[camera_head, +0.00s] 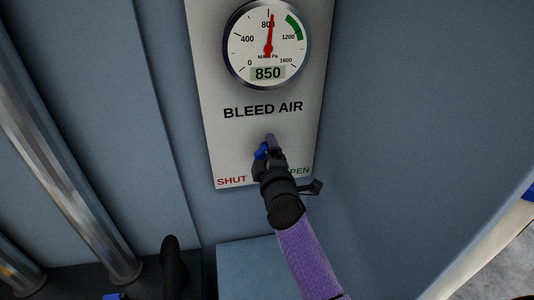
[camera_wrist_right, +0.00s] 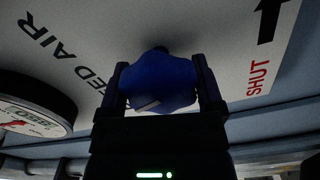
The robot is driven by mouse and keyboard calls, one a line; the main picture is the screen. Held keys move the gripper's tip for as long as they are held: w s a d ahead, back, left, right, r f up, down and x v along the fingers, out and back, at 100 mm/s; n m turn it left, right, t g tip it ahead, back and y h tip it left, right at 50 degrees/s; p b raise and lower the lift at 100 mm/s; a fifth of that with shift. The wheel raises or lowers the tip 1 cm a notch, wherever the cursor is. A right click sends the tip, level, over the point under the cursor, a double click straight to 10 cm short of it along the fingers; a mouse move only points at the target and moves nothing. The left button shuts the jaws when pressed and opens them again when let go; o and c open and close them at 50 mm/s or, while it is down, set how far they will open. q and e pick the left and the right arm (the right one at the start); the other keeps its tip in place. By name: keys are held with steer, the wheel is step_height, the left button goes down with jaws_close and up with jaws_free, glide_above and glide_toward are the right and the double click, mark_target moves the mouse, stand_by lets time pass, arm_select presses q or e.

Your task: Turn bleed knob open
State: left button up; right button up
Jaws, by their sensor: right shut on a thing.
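The blue bleed knob (camera_head: 261,151) sits low on a grey panel (camera_head: 223,150), below the words BLEED AIR and between SHUT and a partly covered OPEN. My right gripper (camera_head: 268,148) is at the knob and hides most of it. In the wrist view the lobed knob (camera_wrist_right: 155,85) lies between the two fingers of my right gripper (camera_wrist_right: 157,72), which is shut on it. A small pale mark shows on the knob. A dark rounded shape at the lower left of the head view may be part of my left arm; its jaws cannot be made out.
A round gauge (camera_head: 245,50) above the knob has a red needle just past 800 and reads 850. A metal pipe (camera_head: 60,165) runs down the left. Blue-grey walls surround the panel, and a blue ledge (camera_head: 245,262) lies below it.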

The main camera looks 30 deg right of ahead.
steer(key=m, duration=0.3)
steer(key=shift+m, duration=0.4)
steer(key=m+p, duration=0.1)
steer(key=m, duration=0.2)
steer(key=shift+m, duration=0.3)
steer(key=m+p, duration=0.1)
steer(key=m, duration=0.3)
steer(key=shift+m+p, duration=0.45)
steer(key=shift+m, duration=1.55)
steer(key=o, duration=1)
